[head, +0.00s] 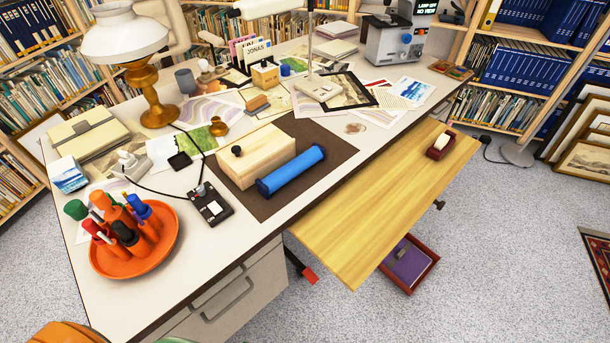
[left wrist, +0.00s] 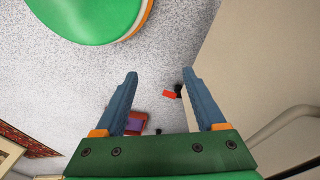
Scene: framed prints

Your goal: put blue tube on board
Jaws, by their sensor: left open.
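The blue tube (head: 290,170) lies on the dark brown desk mat (head: 318,134), along the front side of a pale wooden box (head: 256,153). A bare light-wood board (head: 390,200) sticks out from the desk's front edge, lower than the desktop; a red tape dispenser (head: 440,146) stands near its far end. In the left wrist view my left gripper (left wrist: 160,76) is open, with nothing between its two blue fingers. It points down toward the speckled floor beside the desk, away from the tube. My right gripper is in neither view.
An orange dish (head: 137,262) of pens and a black device (head: 211,205) stand left of the box. A brass lamp (head: 150,88) stands behind. A red-tipped lever (head: 310,275) and a red tray with purple lining (head: 409,263) are below the board. The board's near part is clear.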

